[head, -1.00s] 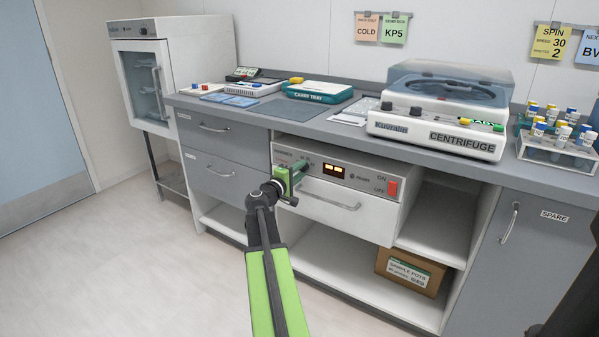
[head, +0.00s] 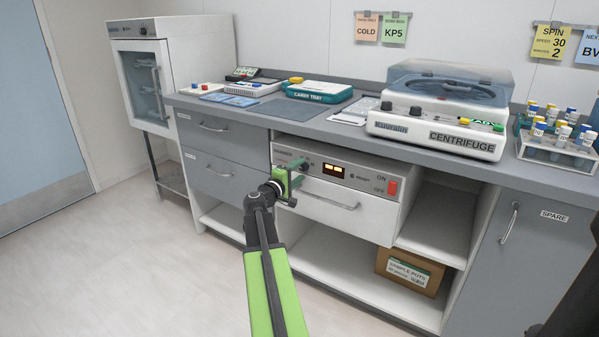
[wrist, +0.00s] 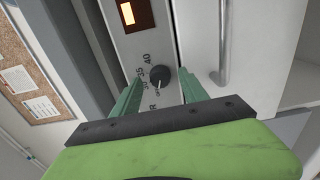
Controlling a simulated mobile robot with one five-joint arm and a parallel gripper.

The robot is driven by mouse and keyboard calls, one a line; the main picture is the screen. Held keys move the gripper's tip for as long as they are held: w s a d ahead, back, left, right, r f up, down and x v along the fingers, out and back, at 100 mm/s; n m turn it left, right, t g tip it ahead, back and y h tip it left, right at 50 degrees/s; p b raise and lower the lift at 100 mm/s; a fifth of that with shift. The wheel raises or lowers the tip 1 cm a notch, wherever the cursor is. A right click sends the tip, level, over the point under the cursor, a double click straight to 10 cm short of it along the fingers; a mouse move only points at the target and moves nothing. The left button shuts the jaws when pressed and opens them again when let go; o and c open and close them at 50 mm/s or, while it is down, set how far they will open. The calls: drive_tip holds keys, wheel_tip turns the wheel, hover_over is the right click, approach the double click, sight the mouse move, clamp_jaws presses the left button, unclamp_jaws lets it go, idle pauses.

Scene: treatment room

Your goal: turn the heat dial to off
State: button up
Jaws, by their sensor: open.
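The heat dial (wrist: 159,77) is a dark round knob on the pale warmer panel in the wrist view. Numbers including 35 and 40 are printed beside it. A light mark shows on the knob's lower part, near small lettering that I cannot read surely. My gripper (wrist: 160,88) is open, with one green finger on each side of the dial. I cannot tell whether either finger touches it. In the head view my gripper (head: 298,172) is at the left part of the warmer's front panel (head: 368,178) and partly covers the dial area.
The panel has an amber display (head: 334,171) and a red ON/OFF switch (head: 392,187). A drawer handle (head: 330,201) sits just below. The grey counter (head: 230,112) overhangs the panel and bears a centrifuge (head: 440,118). Open shelves lie below, with a cardboard box (head: 410,272).

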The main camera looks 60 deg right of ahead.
drive_tip(key=a, duration=1.6)
drive_tip(key=shift+a, duration=0.35)
